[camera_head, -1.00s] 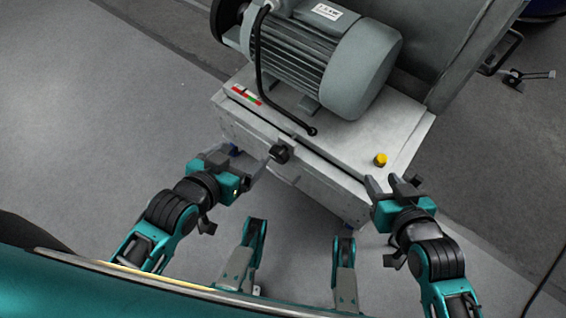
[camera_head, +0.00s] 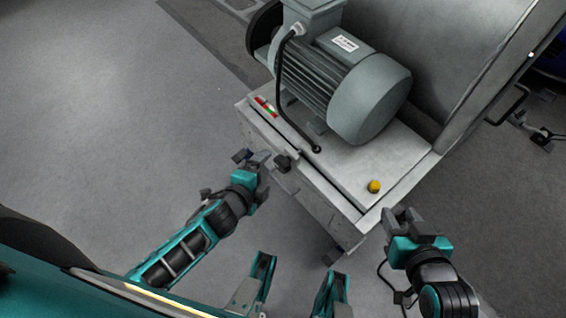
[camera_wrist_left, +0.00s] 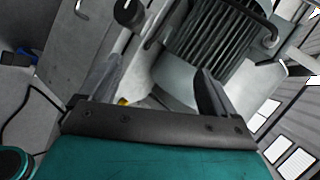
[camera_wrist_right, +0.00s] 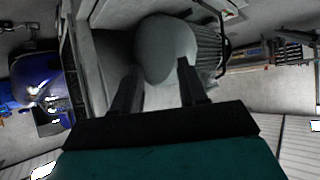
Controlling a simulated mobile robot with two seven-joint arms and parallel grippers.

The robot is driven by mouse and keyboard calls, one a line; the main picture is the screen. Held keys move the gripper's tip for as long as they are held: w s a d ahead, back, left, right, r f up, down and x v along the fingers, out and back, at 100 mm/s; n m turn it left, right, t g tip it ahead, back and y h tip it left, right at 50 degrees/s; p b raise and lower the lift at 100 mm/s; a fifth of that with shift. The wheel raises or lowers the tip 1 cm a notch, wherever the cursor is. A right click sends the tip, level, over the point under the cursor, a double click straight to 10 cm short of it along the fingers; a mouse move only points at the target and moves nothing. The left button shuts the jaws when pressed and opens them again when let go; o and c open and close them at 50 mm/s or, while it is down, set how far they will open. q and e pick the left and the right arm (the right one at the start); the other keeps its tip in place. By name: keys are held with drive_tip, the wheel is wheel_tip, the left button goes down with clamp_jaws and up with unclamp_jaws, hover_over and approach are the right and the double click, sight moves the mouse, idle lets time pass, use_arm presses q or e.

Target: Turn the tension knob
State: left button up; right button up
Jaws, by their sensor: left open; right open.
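A black knob (camera_head: 283,162) sits on the front edge of the grey machine cabinet (camera_head: 322,205). It also shows at the top of the left wrist view (camera_wrist_left: 128,12). A yellow knob (camera_head: 374,186) stands on the cabinet top near its right front corner. The frames do not label either one as the tension knob. My left gripper (camera_head: 254,160) is open and empty, just left of the black knob and apart from it as far as I can tell. My right gripper (camera_head: 398,216) is open and empty, in front of the cabinet's right corner, nearer me than the yellow knob.
A large grey motor (camera_head: 345,85) with a black cable fills the back of the cabinet top. A grey housing (camera_head: 455,65) rises behind right. The floor (camera_head: 120,110) at left is clear.

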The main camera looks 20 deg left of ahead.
use_arm(q)
drive_tip(key=w+f+m+h+p, duration=0.1)
drive_tip(key=w+f+m+p, duration=0.15)
drive_tip(key=m, duration=0.95)
drive_tip(key=m+g+p, duration=0.3)
drive_tip(key=m, duration=1.1)
approach(279, 166)
use_arm(e)
wheel_tip(279, 166, up, 4)
drive_tip(key=s, duration=0.1)
use_arm(q)
drive_tip(key=shift+h, duration=0.4)
drive_tip(key=b+x, duration=0.1)
drive_tip(key=b, duration=0.1)
drive_tip(key=b+x, duration=0.3)
drive_tip(key=b, duration=0.1)
drive_tip(key=shift+w+a+f, duration=0.15)
drive_tip(key=shift+w+f, duration=0.15)
drive_tip(key=shift+f, duration=0.05)
drive_tip(key=b+x, duration=0.4)
drive_tip(key=shift+w+f, duration=0.1)
drive_tip(key=shift+b+x, duration=0.65)
drive_tip(key=shift+x, duration=0.1)
drive_tip(key=shift+w, duration=0.1)
use_arm(e)
wheel_tip(279, 166, down, 8)
drive_tip(key=w, duration=0.1)
drive_tip(key=shift+a, duration=0.45)
